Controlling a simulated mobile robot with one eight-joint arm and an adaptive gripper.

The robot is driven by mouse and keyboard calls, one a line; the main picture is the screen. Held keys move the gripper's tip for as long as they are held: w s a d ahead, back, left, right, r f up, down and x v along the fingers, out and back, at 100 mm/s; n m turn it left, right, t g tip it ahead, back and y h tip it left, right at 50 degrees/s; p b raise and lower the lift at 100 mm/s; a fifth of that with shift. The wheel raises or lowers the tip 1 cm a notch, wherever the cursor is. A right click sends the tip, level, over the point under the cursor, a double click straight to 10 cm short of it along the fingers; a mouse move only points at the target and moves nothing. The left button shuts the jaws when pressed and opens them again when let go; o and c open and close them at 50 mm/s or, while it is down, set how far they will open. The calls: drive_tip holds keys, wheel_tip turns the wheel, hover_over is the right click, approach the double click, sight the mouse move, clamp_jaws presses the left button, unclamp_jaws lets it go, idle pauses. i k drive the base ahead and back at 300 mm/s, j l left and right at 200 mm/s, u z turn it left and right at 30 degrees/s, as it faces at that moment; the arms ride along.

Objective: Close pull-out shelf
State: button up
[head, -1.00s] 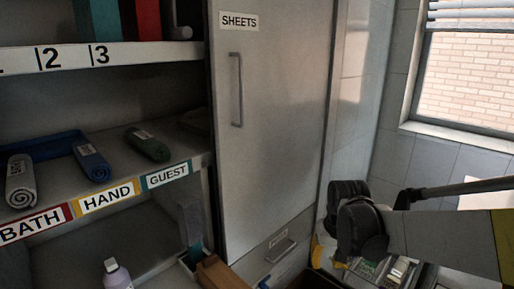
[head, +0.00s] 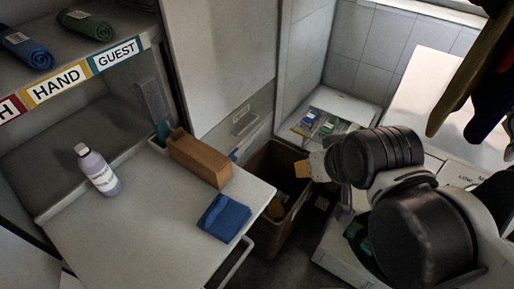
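The pull-out shelf (head: 160,235) is a pale board standing out from the cabinet below the towel shelf. A handle bar (head: 236,262) shows at its front right edge. On it are a lilac bottle (head: 99,172) with a grey cap, a brown wooden box (head: 200,158) and a folded blue cloth (head: 224,217). My gripper (head: 328,178) is at the end of the black arm, right of the shelf and apart from it, over the area by the brown bin. Its fingers are small and partly hidden by the arm, so I cannot tell their opening.
A brown open bin (head: 265,232) stands on the floor right of the shelf. A tray of small packets (head: 318,124) lies behind my arm. A white surface (head: 435,100) and dark hanging cloths (head: 465,80) are at the right. A tall cabinet door (head: 215,60) stands behind.

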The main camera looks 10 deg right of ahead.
sight(147, 236)
drive_tip(key=k, duration=1.15)
